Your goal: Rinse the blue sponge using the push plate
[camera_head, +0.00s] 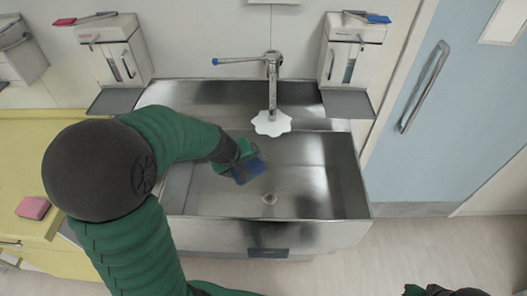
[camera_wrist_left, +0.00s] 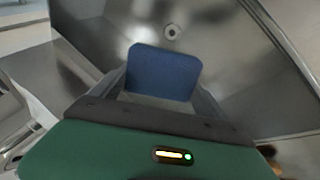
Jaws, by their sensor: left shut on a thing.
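The blue sponge (camera_head: 248,170) is held over the basin of the steel sink (camera_head: 318,190), left of and below the tap. My left gripper (camera_head: 240,160) is shut on it. In the left wrist view the blue sponge (camera_wrist_left: 163,72) sits between the fingers of my left gripper (camera_wrist_left: 160,95), with the drain (camera_wrist_left: 171,31) beyond it. The push plate (camera_head: 268,253) seems to be the dark plate on the sink's front face. My right gripper (camera_head: 440,290) shows only in part at the bottom right edge; its fingers cannot be made out.
A tap (camera_head: 272,85) with a blue-tipped lever and a white star-shaped outlet (camera_head: 271,123) hangs over the sink. Dispensers (camera_head: 120,60) with trays flank it. A pink sponge (camera_head: 33,207) lies on the yellow counter (camera_head: 20,150) at left. A blue door (camera_head: 450,110) stands at right.

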